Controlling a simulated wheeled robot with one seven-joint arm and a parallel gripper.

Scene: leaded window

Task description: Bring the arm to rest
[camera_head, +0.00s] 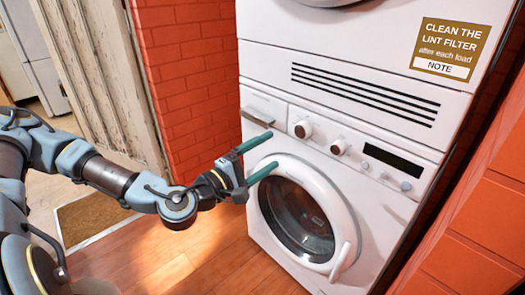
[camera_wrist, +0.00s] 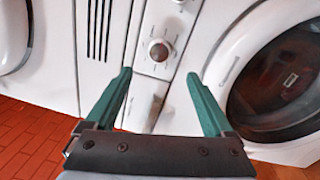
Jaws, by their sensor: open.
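My gripper (camera_head: 272,150) is open, with its two green fingers apart and nothing between them. My arm (camera_head: 120,180) reaches in from the left in the head view. The fingers are in front of the upper left part of the white washing machine (camera_head: 385,210), near its drawer (camera_head: 262,107) and round door (camera_head: 300,215). In the wrist view the gripper (camera_wrist: 159,74) points at the machine's panel, with a round knob (camera_wrist: 160,50) just beyond the fingertips. Whether a finger touches the machine I cannot tell.
A second white machine (camera_head: 340,50) is stacked above, with a vent grille and a brown lint-filter sign (camera_head: 450,47). Red brick walls (camera_head: 195,80) stand on both sides. A worn wooden door (camera_head: 95,70) and a brown mat (camera_head: 90,218) are at left. The wooden floor (camera_head: 190,265) is clear.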

